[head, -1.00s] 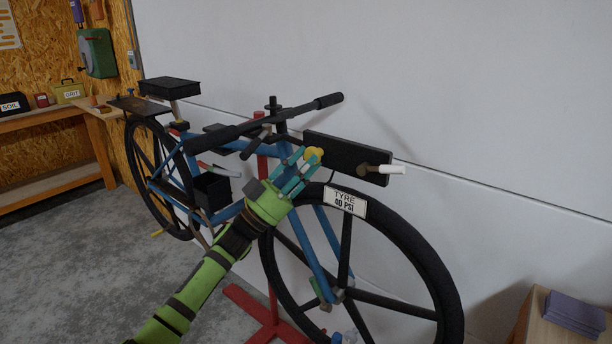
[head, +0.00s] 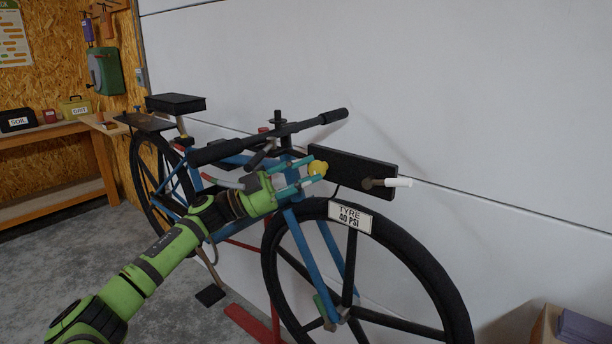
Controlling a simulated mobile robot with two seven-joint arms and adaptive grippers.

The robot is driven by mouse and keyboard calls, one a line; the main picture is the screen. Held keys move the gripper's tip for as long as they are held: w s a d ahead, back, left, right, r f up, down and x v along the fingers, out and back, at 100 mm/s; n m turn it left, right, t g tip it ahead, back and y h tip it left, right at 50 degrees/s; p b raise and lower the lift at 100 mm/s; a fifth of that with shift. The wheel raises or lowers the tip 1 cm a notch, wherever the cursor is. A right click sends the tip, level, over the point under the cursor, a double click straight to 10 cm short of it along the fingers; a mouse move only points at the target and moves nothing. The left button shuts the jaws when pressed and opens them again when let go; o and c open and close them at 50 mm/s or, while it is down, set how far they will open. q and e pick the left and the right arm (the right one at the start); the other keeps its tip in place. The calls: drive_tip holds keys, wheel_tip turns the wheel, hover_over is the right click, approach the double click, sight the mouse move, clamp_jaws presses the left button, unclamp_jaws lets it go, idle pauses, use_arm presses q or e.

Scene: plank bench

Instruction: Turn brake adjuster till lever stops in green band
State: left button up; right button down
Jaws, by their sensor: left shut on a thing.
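The yellow brake adjuster (head: 318,168) is a small round knob on the near face of a black panel (head: 350,171) at the front of the bike. My left gripper (head: 314,172), green with teal fingers, is shut on the knob from the left. A brown pivot with a white-tipped lever (head: 397,182) sticks out at the panel's right end, pointing right. No green band shows; the part of the panel behind my gripper is hidden. My right gripper is not in view.
The blue bike (head: 297,245) stands on a red stand (head: 252,323) by a white wall. Its handlebar (head: 270,137) lies just above my left gripper. A tyre label (head: 349,217) reads 40 PSI. A wooden bench (head: 60,137) is far left; a box corner (head: 580,328) is lower right.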

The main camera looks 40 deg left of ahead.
use_arm(q)
drive_tip(key=shift+r, duration=0.1)
idle(0.3)
drive_tip(key=o, duration=0.9)
drive_tip(key=shift+c, duration=0.2)
drive_tip(key=v, duration=1.2)
drive_tip(key=shift+w, duration=0.1)
